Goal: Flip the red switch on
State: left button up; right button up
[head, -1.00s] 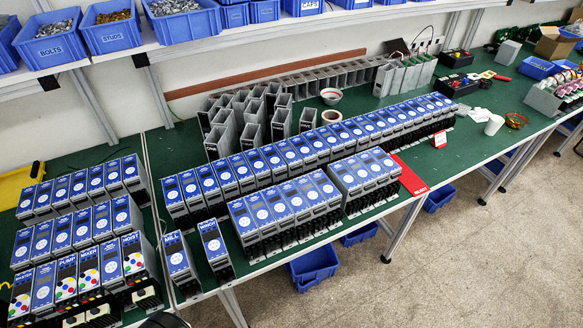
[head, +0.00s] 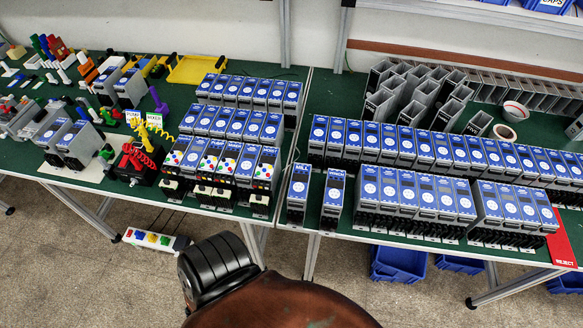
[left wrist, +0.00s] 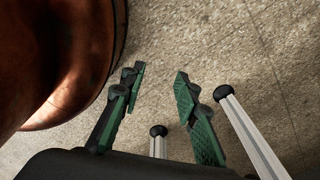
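A white strip (head: 155,240) with several coloured switches or buttons, red among them, lies on the floor below the left table. It is too small to tell whether a switch is on or off. My left gripper cannot be made out in the head view. My right gripper is not in view.
The left table (head: 20,150) is crowded with blue-faced units (head: 225,125), tools and a yellow tray (head: 195,69). White legs with black feet (left wrist: 245,125) stand near my left gripper. The floor (head: 70,270) at the lower left is mostly clear.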

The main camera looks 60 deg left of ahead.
aim_at(124, 162)
jog(key=u, duration=1.55)
